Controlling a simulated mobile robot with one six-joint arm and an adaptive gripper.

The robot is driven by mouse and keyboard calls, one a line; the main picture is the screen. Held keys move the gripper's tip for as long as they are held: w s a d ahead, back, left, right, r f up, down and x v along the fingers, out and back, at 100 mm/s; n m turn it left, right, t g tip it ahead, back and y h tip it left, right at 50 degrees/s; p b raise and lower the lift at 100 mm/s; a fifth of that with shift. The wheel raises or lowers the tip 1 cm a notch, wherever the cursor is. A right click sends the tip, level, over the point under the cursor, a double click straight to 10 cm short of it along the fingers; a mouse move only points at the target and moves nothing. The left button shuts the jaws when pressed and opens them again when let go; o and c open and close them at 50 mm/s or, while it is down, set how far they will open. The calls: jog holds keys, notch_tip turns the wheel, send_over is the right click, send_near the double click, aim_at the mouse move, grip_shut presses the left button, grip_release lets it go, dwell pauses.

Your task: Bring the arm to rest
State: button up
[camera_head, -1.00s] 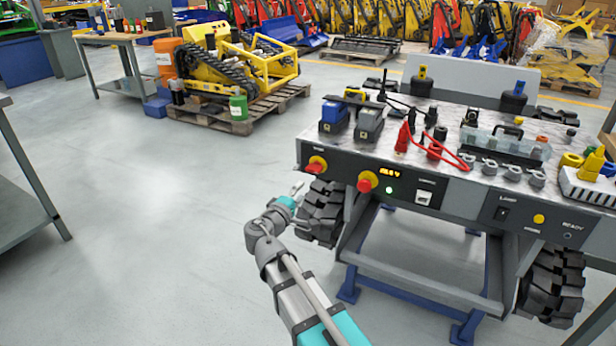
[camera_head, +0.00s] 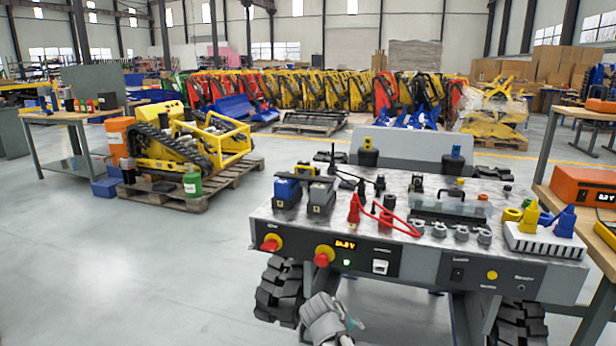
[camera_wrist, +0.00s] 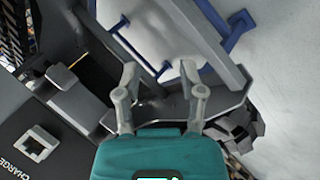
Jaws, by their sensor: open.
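My gripper (camera_wrist: 160,82) shows in the wrist view with its two grey fingers apart and nothing between them. Its teal body fills the bottom middle of that view. In the head view only a grey piece of my arm (camera_head: 325,320) shows at the bottom edge, in front of the carrier (camera_head: 415,265); the fingers cannot be made out there. In the wrist view the carrier's dark panel with a CHARGE socket (camera_wrist: 37,145) is at the lower left. A grey frame with blue edging lies beyond the fingers. I cannot tell how far it is from them.
The carrier's top holds two battery-like blocks (camera_head: 320,197), red leads (camera_head: 388,222) and a white ribbed block (camera_head: 543,243). A workbench with an orange device (camera_head: 585,187) stands at the right. A yellow tracked machine (camera_head: 180,145) sits on a pallet (camera_head: 215,185). Left floor is clear.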

jog(key=shift+s+d+f+m+g+y, duration=1.7)
jog(key=shift+s+d+m+g+y, duration=1)
jog(key=shift+s, duration=2.1)
notch_tip(320, 180, up, 37)
jog(key=n+p, duration=0.1)
jog(key=p, duration=3.6)
jog(key=shift+f+t+y, duration=0.2)
jog(key=shift+t+y, duration=0.1)
jog(key=shift+y, duration=0.1)
